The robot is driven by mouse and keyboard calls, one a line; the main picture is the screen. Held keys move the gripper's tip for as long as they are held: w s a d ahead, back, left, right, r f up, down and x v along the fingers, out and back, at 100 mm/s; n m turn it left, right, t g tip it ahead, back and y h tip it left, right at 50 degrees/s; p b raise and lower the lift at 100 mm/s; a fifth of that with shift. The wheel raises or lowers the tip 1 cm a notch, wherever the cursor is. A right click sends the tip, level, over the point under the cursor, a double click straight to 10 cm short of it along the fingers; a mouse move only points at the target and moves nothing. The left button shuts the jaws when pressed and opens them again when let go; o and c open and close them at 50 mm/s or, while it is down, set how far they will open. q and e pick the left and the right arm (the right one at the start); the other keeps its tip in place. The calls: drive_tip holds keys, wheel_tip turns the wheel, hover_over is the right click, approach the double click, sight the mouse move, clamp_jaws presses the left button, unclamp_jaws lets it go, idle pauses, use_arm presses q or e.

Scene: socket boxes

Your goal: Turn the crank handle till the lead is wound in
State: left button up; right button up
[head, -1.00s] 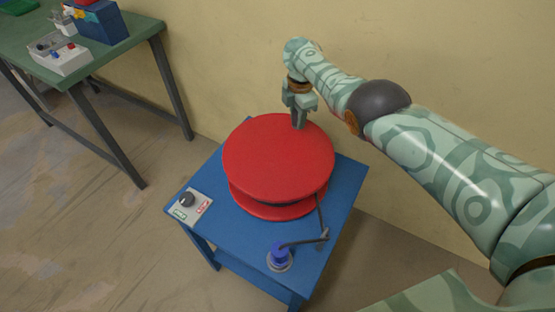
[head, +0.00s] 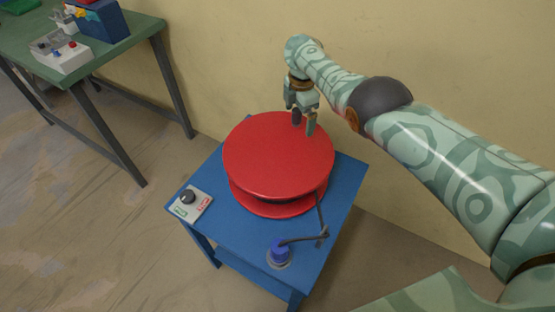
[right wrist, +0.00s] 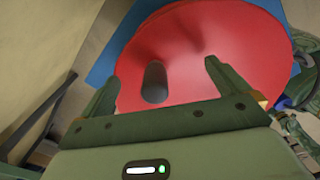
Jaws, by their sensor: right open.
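A red reel (head: 278,150) lies flat on a small blue table (head: 335,215). A dark upright handle knob (head: 297,117) stands near the far edge of its top disc; the right wrist view shows it as a dark cylinder (right wrist: 154,84). My right gripper (head: 301,118) is open, its fingers apart on either side of the knob; whether they touch it I cannot tell. In the right wrist view the open jaws (right wrist: 160,74) show the knob between them, nearer the left finger. A dark lead (head: 304,240) runs from the reel to a blue plug (head: 278,252) at the table's front. My left gripper is out of view.
A grey panel with a black knob (head: 188,197) sits on the table's left corner. A green bench (head: 110,62) with boxes stands at the upper left. A beige wall (head: 225,60) rises close behind the reel. The floor to the left is clear.

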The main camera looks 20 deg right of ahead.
wheel_tip(320, 180, up, 8)
drive_tip(key=p, duration=0.3)
drive_tip(key=shift+f, duration=0.15)
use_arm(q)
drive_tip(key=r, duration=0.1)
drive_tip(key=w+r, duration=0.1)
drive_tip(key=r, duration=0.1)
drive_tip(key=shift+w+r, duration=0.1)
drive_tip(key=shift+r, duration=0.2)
use_arm(e)
drive_tip(key=shift+f, duration=0.1)
drive_tip(key=shift+s, duration=0.1)
